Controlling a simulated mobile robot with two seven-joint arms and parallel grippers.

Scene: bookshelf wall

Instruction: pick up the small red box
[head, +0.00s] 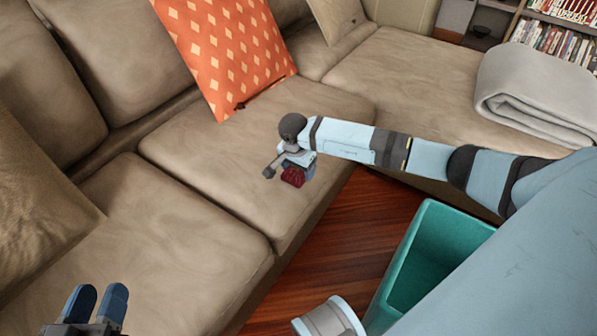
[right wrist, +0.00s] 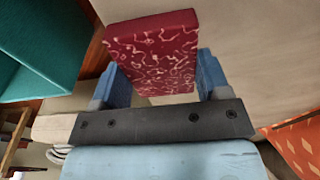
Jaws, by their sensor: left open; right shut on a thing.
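The small red box (head: 293,176) shows at the end of my right arm in the head view, at the front edge of the sofa seat. In the right wrist view the box (right wrist: 155,52) is dark red with pale squiggles. My right gripper (right wrist: 158,82) is shut on it, with a blue finger at each side. In the head view my right gripper (head: 296,163) partly covers the box. Whether the box touches the cushion cannot be told. My left gripper (head: 98,303) is open and empty at the lower left, over the sofa.
A beige sofa (head: 190,205) fills the left and middle. An orange patterned pillow (head: 225,55) leans on its back, with a small dark object (head: 241,104) beside it. A teal bin (head: 425,250) stands on the wood floor. A folded grey blanket (head: 535,90) lies at right.

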